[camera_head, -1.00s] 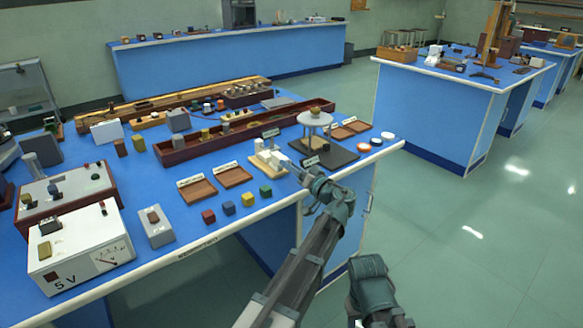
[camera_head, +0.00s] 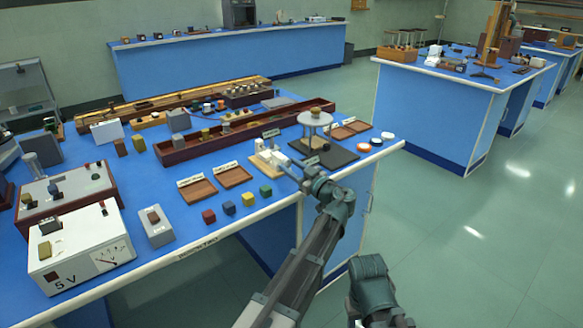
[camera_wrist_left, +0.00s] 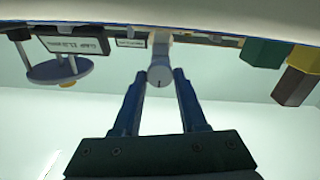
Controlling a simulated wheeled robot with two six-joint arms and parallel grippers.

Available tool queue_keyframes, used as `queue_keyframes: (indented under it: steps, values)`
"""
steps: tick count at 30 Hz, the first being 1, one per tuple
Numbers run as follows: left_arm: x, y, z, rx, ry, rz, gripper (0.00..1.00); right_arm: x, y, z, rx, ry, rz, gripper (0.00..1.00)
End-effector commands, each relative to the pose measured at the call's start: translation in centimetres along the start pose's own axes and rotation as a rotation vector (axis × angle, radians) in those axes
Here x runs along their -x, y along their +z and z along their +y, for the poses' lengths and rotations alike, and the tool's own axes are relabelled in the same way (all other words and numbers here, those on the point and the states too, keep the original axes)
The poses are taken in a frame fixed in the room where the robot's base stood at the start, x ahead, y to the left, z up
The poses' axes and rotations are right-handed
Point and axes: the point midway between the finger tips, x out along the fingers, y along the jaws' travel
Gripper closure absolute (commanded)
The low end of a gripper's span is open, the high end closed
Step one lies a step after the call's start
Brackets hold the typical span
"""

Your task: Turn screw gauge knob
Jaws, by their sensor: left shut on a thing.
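The screw gauge (camera_head: 266,160) is a small white device on a pale wooden base near the front edge of the blue bench. My left gripper (camera_head: 287,167) reaches it from the front right. The finger contact is too small to see clearly in the head view.
A black base with a round three-legged stand (camera_head: 315,120) is just right of the gauge. Brown trays (camera_head: 235,177) and coloured cubes, including a green cube (camera_head: 265,191), lie to its left. A long dark red box (camera_head: 205,148) is behind. The floor in front is clear.

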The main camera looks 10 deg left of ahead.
Motion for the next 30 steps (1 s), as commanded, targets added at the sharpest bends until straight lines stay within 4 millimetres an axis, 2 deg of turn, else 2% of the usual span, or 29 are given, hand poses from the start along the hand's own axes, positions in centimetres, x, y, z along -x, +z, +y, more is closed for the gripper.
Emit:
queue_keyframes:
  steps: [19,20,21,24,30]
  values:
    - [0.15,0.16,-0.16,0.045,-0.003,-0.006,1.00,-0.05,0.00,0.00,0.000,0.000,0.000,0.50]
    - [0.15,0.16,-0.16,0.045,-0.002,-0.006,0.53,-0.05,0.00,0.00,0.000,0.000,0.000,0.50]
    - [0.14,0.15,-0.15,0.045,-0.002,-0.005,0.46,-0.05,0.00,0.00,0.000,0.000,0.000,0.50]
    - [0.10,0.11,-0.12,0.044,-0.002,-0.004,0.28,-0.04,0.00,0.00,0.000,0.000,0.000,0.50]
    - [0.05,0.07,-0.06,0.043,-0.001,-0.002,0.28,-0.02,0.00,0.00,0.000,0.000,0.000,0.50]
